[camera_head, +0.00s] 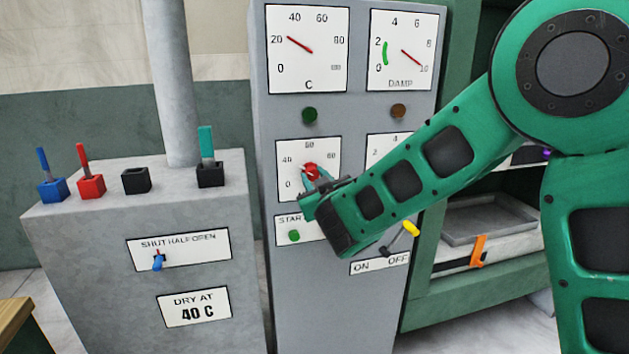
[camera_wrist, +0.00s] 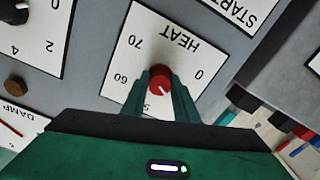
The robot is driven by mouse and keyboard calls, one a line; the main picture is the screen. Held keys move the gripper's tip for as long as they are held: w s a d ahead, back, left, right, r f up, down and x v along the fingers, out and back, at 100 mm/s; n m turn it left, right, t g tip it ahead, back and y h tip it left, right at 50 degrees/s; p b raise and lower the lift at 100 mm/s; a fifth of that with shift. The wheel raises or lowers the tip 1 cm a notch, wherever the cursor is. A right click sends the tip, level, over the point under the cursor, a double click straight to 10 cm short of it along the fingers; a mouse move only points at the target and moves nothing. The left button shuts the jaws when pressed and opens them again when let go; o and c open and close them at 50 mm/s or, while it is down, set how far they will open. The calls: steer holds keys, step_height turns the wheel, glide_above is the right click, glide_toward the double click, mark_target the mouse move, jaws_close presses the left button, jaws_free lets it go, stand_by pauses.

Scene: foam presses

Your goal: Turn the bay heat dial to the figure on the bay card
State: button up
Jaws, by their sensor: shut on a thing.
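The bay card (camera_head: 195,306) on the grey cabinet reads "DRY AT 40 C". The heat dial plate (camera_head: 288,154) is on the tall grey panel, with a red knob (camera_head: 311,171) at its middle. In the wrist view the plate (camera_wrist: 143,42) appears upside down and reads "HEAT". There the red knob (camera_wrist: 160,78) sits between the two green fingers of my gripper (camera_wrist: 161,86), which is shut on it. A pale mark on the knob points toward the bottom of the wrist view. The figures nearest that mark are hidden by my gripper, so the exact setting is unclear.
Above are a C gauge (camera_head: 307,48), its needle near 20, and a DAMP gauge (camera_head: 403,51). A start button (camera_head: 294,236) and a yellow-tipped ON/OFF lever (camera_head: 410,229) are below. A second dial plate (camera_head: 381,147) is partly hidden behind my arm.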

steer(key=shift+d, duration=0.15)
steer(key=o, duration=1)
steer(key=shift+o, duration=0.2)
steer(key=shift+s, duration=0.1)
steer(key=v, duration=1)
steer(key=shift+s, duration=0.2)
